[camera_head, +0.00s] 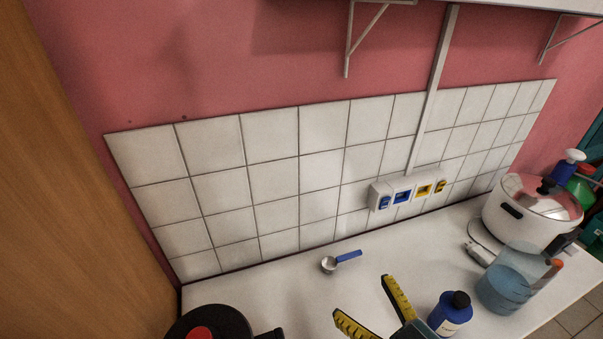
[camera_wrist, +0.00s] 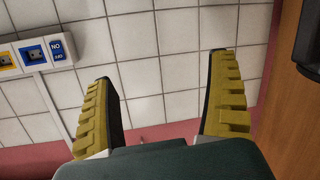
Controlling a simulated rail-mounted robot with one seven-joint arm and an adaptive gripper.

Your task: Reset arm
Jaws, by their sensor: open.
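My gripper (camera_head: 368,306) is open and empty, with two yellow ridged fingers spread apart. In the head view it is at the bottom edge, over the white counter. It also shows in the wrist view (camera_wrist: 163,70), where the fingers are apart with tiles and pink wall beyond them and nothing between them. Most of my arm is out of the head view.
On the counter (camera_head: 290,285) are a blue-handled scoop (camera_head: 341,261), a dark blue bottle (camera_head: 450,314), a clear bluish jug (camera_head: 511,280), a white pot (camera_head: 530,210) and a black pan-like item (camera_head: 212,325). A bracketed shelf (camera_head: 500,4) hangs above. A wooden panel (camera_head: 60,190) stands left.

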